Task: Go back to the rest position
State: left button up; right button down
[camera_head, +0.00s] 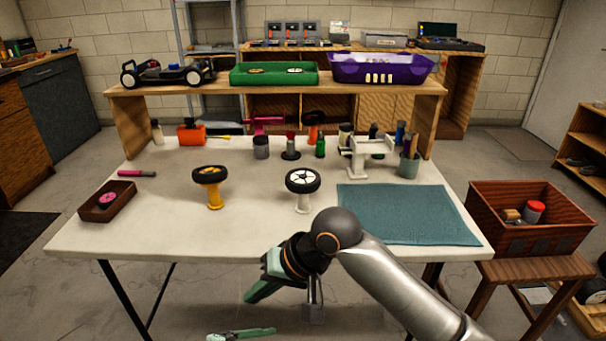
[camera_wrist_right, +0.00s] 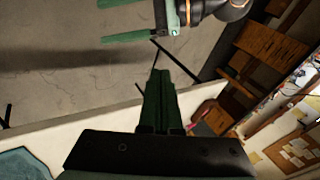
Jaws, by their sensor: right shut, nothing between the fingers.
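My right gripper (camera_head: 254,293) is in front of the table's near edge, at the lower middle of the head view, with its arm coming in from the right. Its green fingers are shut with nothing between them; they also show together in the right wrist view (camera_wrist_right: 158,78). My left gripper (camera_head: 240,334) shows only as green fingers at the bottom edge of the head view. In the right wrist view the left gripper (camera_wrist_right: 102,21) is at the top, with its two green fingers apart and empty.
The white table (camera_head: 145,225) holds a yellow-stemmed wheel (camera_head: 209,174), a white-stemmed wheel (camera_head: 303,181), a teal mat (camera_head: 408,215) and a small brown tray (camera_head: 108,203). A wooden crate (camera_head: 530,235) stands on a stool at right. Open floor lies left of the table.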

jog(key=s+d+f+m+t+h, duration=0.1)
jog(key=s+d+f+t, duration=0.25)
jog(key=d+f, duration=0.5)
jog(key=s+d+f+t, duration=0.3)
jog(key=s+d+f, duration=0.15)
jog(key=f, duration=0.65)
pick_arm(q)
jog(key=s+a+f+m+t+y, duration=0.2)
jog(key=s+a+f+m+y, duration=0.1)
jog(key=s+m, duration=0.45)
jog(key=s+a+f+m+t+y, duration=0.1)
jog(key=s+a+f+m+y, duration=0.15)
jog(key=s+m, duration=0.5)
pick_arm(e)
jog(key=s+d+f+n+t+h, duration=0.1)
jog(key=s+d+f+h, duration=0.25)
jog(key=s+d, duration=0.35)
pick_arm(q)
jog(key=a+r+m+y+p, duration=0.1)
jog(key=a+r+p, duration=0.2)
jog(key=r+p, duration=0.8)
jog(key=p, duration=0.3)
jog(key=shift+y+p, duration=0.35)
pick_arm(e)
jog(key=s+d+r, duration=0.1)
jog(key=d+r, duration=0.3)
jog(key=r, duration=0.6)
jog(key=shift+d+r, duration=0.35)
jog(key=shift+s+t, duration=0.1)
jog(key=shift+t, duration=0.15)
